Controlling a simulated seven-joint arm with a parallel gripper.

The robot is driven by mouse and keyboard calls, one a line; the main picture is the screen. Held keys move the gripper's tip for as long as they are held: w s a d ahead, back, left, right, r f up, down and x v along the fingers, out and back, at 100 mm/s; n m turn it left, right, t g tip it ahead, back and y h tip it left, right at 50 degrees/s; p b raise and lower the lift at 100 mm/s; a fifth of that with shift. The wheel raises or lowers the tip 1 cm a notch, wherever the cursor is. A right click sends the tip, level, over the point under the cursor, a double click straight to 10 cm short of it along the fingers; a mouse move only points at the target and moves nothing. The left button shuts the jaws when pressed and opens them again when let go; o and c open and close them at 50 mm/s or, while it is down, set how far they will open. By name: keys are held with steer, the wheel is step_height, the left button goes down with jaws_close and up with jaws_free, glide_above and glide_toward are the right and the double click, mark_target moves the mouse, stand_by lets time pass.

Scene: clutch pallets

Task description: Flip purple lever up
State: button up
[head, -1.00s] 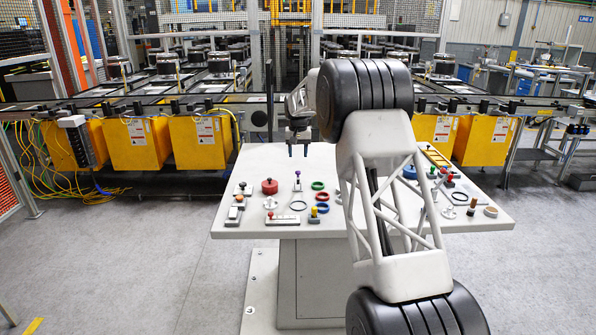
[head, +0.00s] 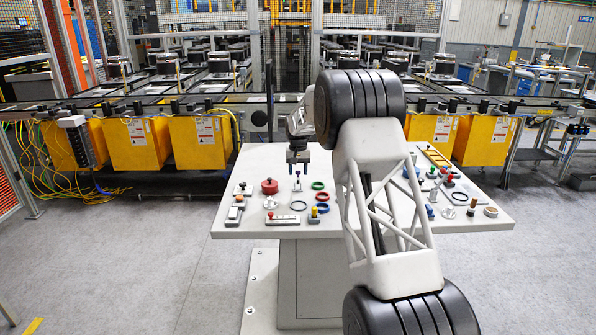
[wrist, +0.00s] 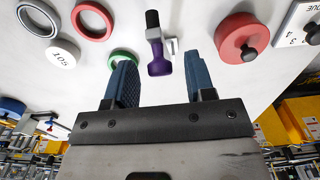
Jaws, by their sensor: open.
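The purple lever (wrist: 159,61) shows in the wrist view between and just beyond my fingertips. It has a purple paddle, a black end and a light grey mount beside it. In the head view the lever (head: 297,186) is small and sits on the white table directly below my gripper, partly covered by the fingers. My gripper (wrist: 157,60) is open, with one blue finger on each side of the lever and a visible gap to it. In the head view my gripper (head: 298,171) points down. Contact with the lever cannot be made out.
A red cylinder (wrist: 240,40) stands right of the lever in the wrist view. A green ring (wrist: 121,55) lies close by my left finger, with a red ring (wrist: 92,21) and a white disc (wrist: 63,52) farther off. The white table (head: 262,162) has bare room behind these parts.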

jaws_close()
stand_by(0.3)
steer(key=shift+w, duration=0.15)
steer(key=shift+w+r+g, duration=0.2)
steer(key=shift+w+g, duration=0.45)
steer(key=shift+g, duration=0.1)
steer(key=shift+w+r+g, duration=0.25)
steer(key=shift+w+g, duration=0.4)
steer(key=shift+g, duration=0.15)
steer(key=shift+w+r+g, duration=0.2)
steer(key=shift+w+g, duration=0.45)
steer(key=shift+g, duration=0.1)
jaws_free()
steer(key=shift+r, duration=0.1)
